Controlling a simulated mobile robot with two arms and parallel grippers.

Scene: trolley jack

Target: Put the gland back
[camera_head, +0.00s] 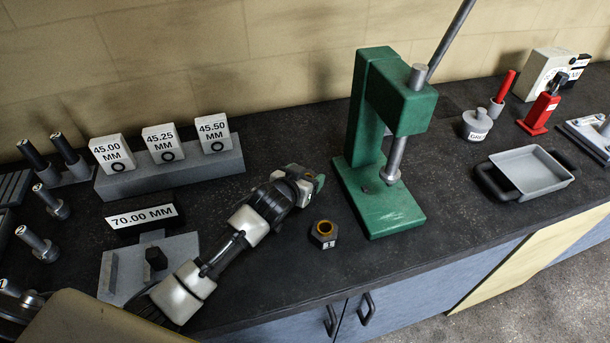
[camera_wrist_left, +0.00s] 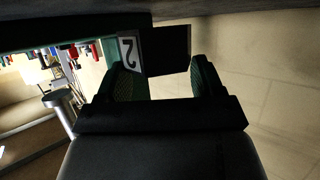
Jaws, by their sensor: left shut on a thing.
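My left gripper (camera_head: 308,182) is over the bench, left of the green press base. In the left wrist view its two fingers (camera_wrist_left: 166,82) are on either side of a dark piece (camera_wrist_left: 167,50) with a white label that shows a figure like a 2. The piece is mostly hidden in the head view, and I cannot tell if it is the gland. A dark hexagonal part (camera_head: 323,236) with a brass-coloured bore and a small label stands upright on the bench, just in front of the gripper and apart from it. My right gripper is out of view.
The green press (camera_head: 385,140) stands right of the gripper. Size blocks on a grey stand (camera_head: 170,175) and a 70.00 MM sign (camera_head: 142,218) are to the left. A grey tray (camera_head: 531,172) is at the right. The front bench right of the hexagonal part is clear.

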